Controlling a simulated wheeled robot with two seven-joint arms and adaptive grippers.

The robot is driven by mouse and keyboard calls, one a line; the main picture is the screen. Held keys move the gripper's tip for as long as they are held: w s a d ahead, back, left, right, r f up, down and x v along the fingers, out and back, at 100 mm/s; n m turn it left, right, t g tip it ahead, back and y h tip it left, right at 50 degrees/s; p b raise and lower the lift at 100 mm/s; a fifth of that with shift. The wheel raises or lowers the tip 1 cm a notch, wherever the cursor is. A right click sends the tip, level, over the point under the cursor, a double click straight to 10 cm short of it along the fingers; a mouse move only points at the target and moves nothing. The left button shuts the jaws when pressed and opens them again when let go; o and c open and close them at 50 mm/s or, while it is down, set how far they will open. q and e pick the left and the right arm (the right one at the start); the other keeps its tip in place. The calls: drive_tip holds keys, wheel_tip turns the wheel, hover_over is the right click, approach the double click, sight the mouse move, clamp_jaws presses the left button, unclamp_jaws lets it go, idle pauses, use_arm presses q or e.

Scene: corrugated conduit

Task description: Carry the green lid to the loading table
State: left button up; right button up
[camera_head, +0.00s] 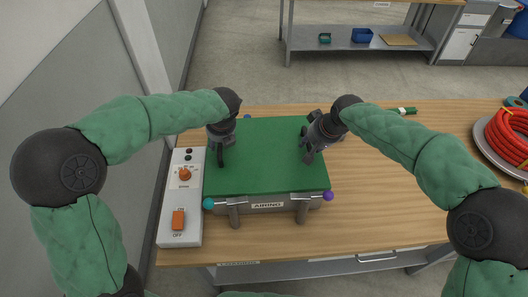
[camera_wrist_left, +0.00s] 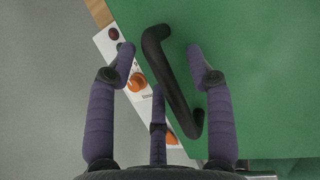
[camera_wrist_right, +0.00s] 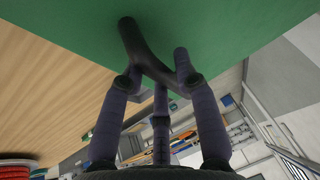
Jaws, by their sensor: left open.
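The green lid (camera_head: 262,165) lies flat on a grey box labelled AIRINO (camera_head: 268,205) on the wooden table. A dark bar handle stands at each end of the lid. My left gripper (camera_head: 220,148) is open over the left handle (camera_wrist_left: 170,80), whose bar runs between its fingers in the left wrist view. My right gripper (camera_head: 312,148) is at the right handle (camera_wrist_right: 143,50). Its fingertips are close around that bar, but whether they grip it is unclear. I cannot tell which table is the loading table.
A white switch box (camera_head: 180,205) with orange controls stands left of the lid. A coiled red conduit (camera_head: 508,138) lies on a dish at the right. A bench with a lower shelf (camera_head: 340,42) stands behind, across open floor.

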use_arm(q)
drive_tip(key=shift+w+f, duration=0.1)
drive_tip(key=shift+f, duration=0.2)
use_arm(e)
drive_tip(key=shift+w+f, duration=0.1)
drive_tip(key=shift+f, duration=0.15)
use_arm(q)
drive_tip(key=c, duration=0.5)
use_arm(e)
drive_tip(key=c, duration=0.5)
use_arm(q)
clamp_jaws()
use_arm(e)
clamp_jaws()
use_arm(q)
drive_tip(key=shift+r, duration=0.2)
use_arm(e)
drive_tip(key=shift+w+r, duration=0.1)
drive_tip(key=shift+r, duration=0.15)
